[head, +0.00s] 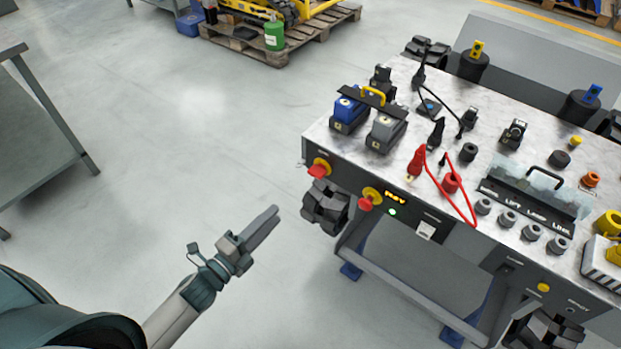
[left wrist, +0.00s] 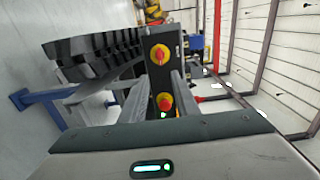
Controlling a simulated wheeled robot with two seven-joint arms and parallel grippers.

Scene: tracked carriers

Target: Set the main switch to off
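Two rotary switches with red handles on yellow plates sit on the dark front panel of the bench: a left switch (head: 319,168) and a right switch (head: 369,199). I cannot tell from any label which is the main switch. Both also show in the left wrist view, one higher (left wrist: 160,54) and one lower (left wrist: 165,102). My left gripper (head: 274,214) is in front of the panel, left of and below the switches, apart from both. In the left wrist view its fingers (left wrist: 160,90) are spread with nothing between them.
The bench top (head: 330,143) bears battery packs, plugs, a red cable (head: 459,199) and several knobs.

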